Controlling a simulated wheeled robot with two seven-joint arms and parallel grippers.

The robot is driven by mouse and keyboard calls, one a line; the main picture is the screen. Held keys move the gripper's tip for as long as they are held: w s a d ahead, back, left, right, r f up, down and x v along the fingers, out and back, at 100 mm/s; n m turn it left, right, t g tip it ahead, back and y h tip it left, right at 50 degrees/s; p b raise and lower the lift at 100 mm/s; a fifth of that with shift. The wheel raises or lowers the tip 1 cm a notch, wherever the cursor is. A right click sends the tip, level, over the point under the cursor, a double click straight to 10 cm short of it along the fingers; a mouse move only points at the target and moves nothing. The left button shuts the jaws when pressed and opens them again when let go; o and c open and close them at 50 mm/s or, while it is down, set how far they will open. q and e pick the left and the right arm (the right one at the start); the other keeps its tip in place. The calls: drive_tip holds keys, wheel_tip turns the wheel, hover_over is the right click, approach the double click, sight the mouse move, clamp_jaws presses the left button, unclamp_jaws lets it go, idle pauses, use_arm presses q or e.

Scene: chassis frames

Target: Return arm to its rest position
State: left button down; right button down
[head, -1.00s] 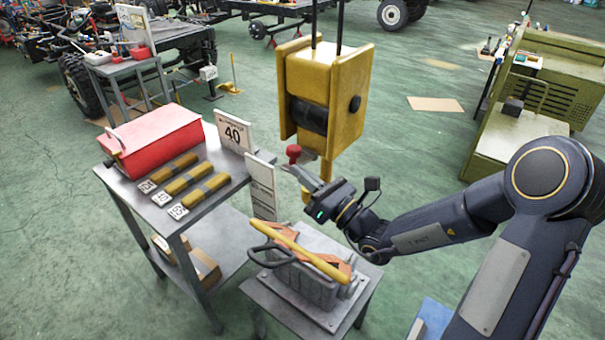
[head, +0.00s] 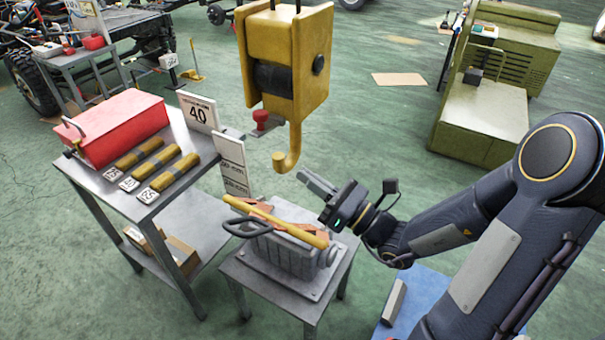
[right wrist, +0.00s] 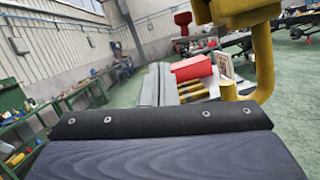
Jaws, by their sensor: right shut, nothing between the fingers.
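My right arm comes in from the right in the head view. Its gripper (head: 305,180) is shut and empty, pointing up and left. It is in free air above and behind the grey gearbox-like part (head: 290,262), below and right of the yellow hoist hook (head: 287,155). A red knob (head: 262,118) shows behind the hoist block (head: 285,60), apart from the gripper. In the right wrist view the shut grey fingers (right wrist: 156,84) show with nothing held. The hook (right wrist: 262,70) hangs to their right. My left gripper is not in view.
The gearbox part, with a yellow bar and straps on top, sits on a small metal stand (head: 268,298). A metal table (head: 190,190) at the left holds a red toolbox (head: 118,130) and several yellow slings. A green machine (head: 495,90) stands back right. Open floor lies between.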

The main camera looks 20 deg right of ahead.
idle(0.4)
drive_tip(key=s+a+f+n+g+y, duration=0.1)
drive_tip(key=s+a+n+g, duration=0.4)
drive_tip(key=s+n+g, duration=0.4)
drive_tip(key=s+a+n+g+y, duration=0.1)
drive_tip(key=s+a+n+g, duration=0.5)
drive_tip(key=n, duration=0.5)
drive_tip(key=s+d+f+n+t+h, duration=0.1)
drive_tip(key=s+d+f+n+h, duration=0.1)
drive_tip(key=d+n+h, duration=0.3)
drive_tip(key=s+d+f+n+t+h, duration=0.2)
drive_tip(key=d+n+h, duration=0.3)
drive_tip(key=d, duration=0.2)
drive_tip(key=shift+f, duration=0.3)
drive_tip(key=shift+s+f, duration=0.1)
